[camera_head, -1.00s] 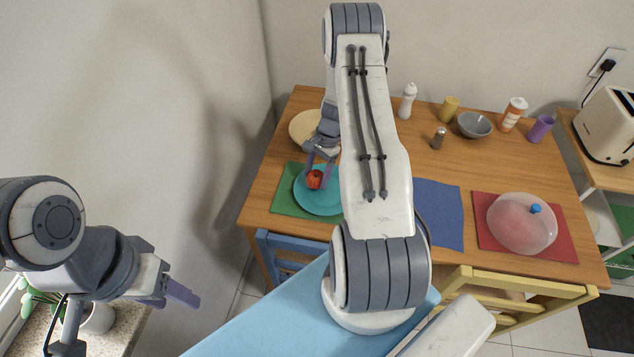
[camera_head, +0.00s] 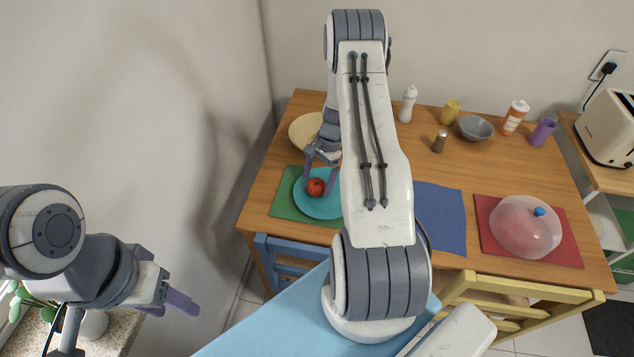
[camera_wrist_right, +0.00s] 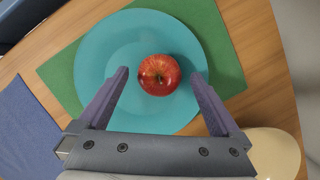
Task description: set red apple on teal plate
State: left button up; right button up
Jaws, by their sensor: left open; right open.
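The red apple (camera_head: 316,187) sits on the teal plate (camera_head: 318,208), which lies on a green placemat (camera_head: 285,204) at the left end of the table. In the right wrist view the apple (camera_wrist_right: 159,75) rests near the middle of the plate (camera_wrist_right: 100,50), with its stem side showing. My right gripper (camera_head: 320,178) is open at the plate, its fingers apart from the apple on either side; in the wrist view the fingertips (camera_wrist_right: 160,75) stay clear of it. My left gripper (camera_head: 182,303) is open and empty at the lower left, away from the table.
A blue placemat (camera_head: 440,215) and a clear pink dome (camera_head: 522,228) on a red placemat (camera_head: 490,212) are to the right. Bottles, cups and a grey bowl (camera_head: 475,127) stand at the back. Chairs line the front edge.

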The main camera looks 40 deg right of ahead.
jog(key=b+v, duration=0.2)
jog(key=v, duration=0.8)
jog(key=s+a+r+n+h, duration=0.1)
jog(key=a+r+n, duration=0.5)
jog(key=a, duration=0.6)
jog(key=s+a+r+n+h, duration=0.15)
jog(key=a+r+n, duration=0.4)
jog(key=a, duration=0.75)
jog(key=s+a+r+n, duration=0.2)
jog(key=s+a+n, duration=0.3)
jog(key=s, duration=0.5)
jog(key=s+a+r+n, duration=0.2)
jog(key=s+a+n, duration=0.4)
jog(key=s, duration=0.4)
jog(key=shift+s+r+n, duration=0.2)
jog(key=shift+s+n, duration=0.1)
jog(key=shift+n, duration=0.55)
jog(key=shift+a, duration=0.1)
